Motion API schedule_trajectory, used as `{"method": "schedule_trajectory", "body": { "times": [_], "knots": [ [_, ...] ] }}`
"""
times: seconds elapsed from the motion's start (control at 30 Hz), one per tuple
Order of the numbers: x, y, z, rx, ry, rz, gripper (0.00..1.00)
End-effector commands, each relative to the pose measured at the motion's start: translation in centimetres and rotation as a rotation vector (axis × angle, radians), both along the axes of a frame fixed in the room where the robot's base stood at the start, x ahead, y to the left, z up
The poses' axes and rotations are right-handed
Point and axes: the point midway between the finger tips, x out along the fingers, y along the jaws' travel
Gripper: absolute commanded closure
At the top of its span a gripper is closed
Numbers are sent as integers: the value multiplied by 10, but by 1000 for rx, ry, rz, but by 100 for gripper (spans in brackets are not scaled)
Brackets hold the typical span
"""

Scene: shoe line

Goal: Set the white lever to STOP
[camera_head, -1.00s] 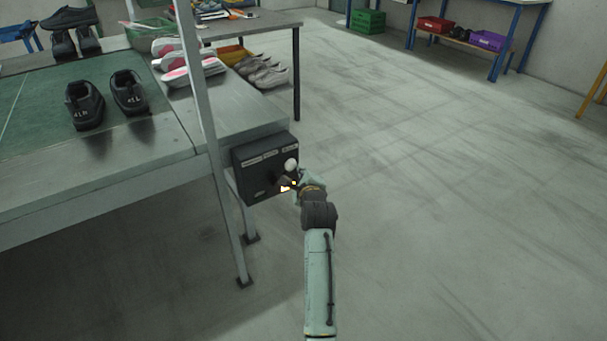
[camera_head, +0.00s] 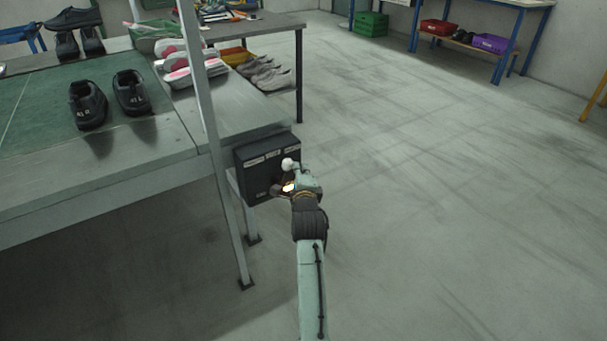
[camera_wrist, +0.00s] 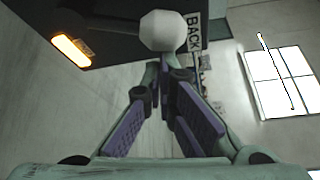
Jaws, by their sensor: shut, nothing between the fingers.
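The white lever's round knob (camera_head: 288,164) stands out from the dark control box (camera_head: 256,160) at the table's end. In the head view it is near the right of three labels, too small to read there. In the wrist view the white knob (camera_wrist: 163,31) is straight beyond my fingertips, beside a label reading BACK (camera_wrist: 193,33). My gripper (camera_wrist: 164,64), with purple finger pads, is shut and empty, its tips at or very near the knob; contact is unclear. In the head view my gripper (camera_head: 297,174) is just below right of the knob.
An orange lamp (camera_wrist: 72,50) glows on the box, left of the knob. A metal post (camera_head: 205,110) rises left of the box. The work table (camera_head: 150,150) carries black shoes (camera_head: 88,104). Open floor (camera_head: 430,180) lies to the right.

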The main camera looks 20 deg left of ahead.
Motion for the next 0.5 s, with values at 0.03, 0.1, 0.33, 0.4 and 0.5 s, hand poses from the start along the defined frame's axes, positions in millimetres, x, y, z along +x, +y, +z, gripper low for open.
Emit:
{"method": "schedule_trajectory", "body": {
  "times": [0.03,0.1,0.33,0.4,0.5],
  "knots": [
    [-2,2,-1,-24,-30,1,100],
    [-5,4,1,-56,-72,1,100],
    [-12,9,7,-140,-180,0,100],
    [-13,10,8,-160,-205,0,100],
    [-15,11,10,-180,-230,-1,100]
  ]
}}
